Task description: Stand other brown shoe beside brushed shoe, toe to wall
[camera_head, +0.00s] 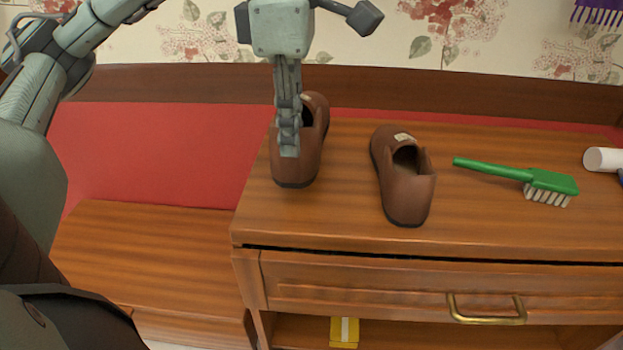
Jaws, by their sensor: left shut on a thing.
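One brown shoe (314,150) is at the left end of the wooden cabinet top, with my left gripper (289,152) shut on it from above. The gripper hides part of its opening and upper. Whether its sole touches the wood or hangs just above it I cannot tell. The other brown shoe (406,198) stands upright to its right, a little nearer the front edge, with a clear gap between them. A pale label shows at its opening. My right gripper is not in view.
A green brush (550,181) with white bristles lies right of the shoes. A white cylinder (603,159) is at the right edge. A lower wooden surface (145,245) lies left of the cabinet. The floral wall (420,40) rises behind.

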